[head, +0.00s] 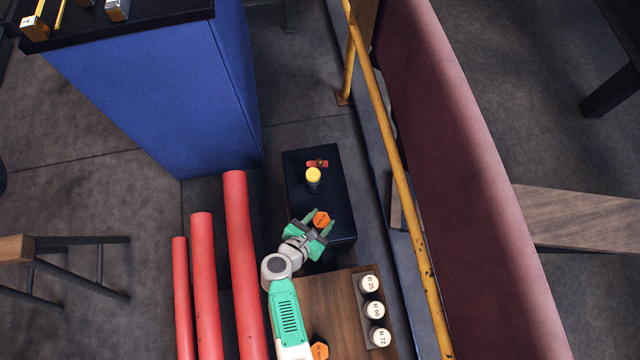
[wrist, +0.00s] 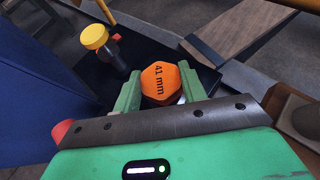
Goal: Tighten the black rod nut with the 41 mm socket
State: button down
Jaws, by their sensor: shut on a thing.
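The 41 mm socket has an orange hexagonal top marked "41 mm" in the wrist view (wrist: 160,82); it also shows in the head view (head: 321,219). My gripper (head: 318,224) is shut on it, with one green finger on each side in the wrist view (wrist: 160,92). The socket is over the near part of a dark block (head: 335,185). I cannot tell whether it touches anything below. I cannot make out the black rod nut; the socket and gripper hide what lies under them.
A yellow-capped post (head: 313,176) and a small red handle (head: 317,163) stand on the block's far part. A wooden bench (head: 345,325) in front holds another orange-topped piece (head: 319,351) and a rack of cream caps (head: 370,284). Red pipes (head: 240,250) stand left; a yellow rail (head: 400,180) runs right.

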jog(key=shift+m+g+h, duration=0.3)
jog(key=shift+m+h, duration=0.1)
jog(key=shift+h, duration=0.1)
jog(key=shift+w+a+f+m+g+h+b, duration=0.15)
jog(key=shift+m+g+h+b, duration=0.25)
jog(key=shift+b, duration=0.5)
jog(key=shift+m, duration=0.4)
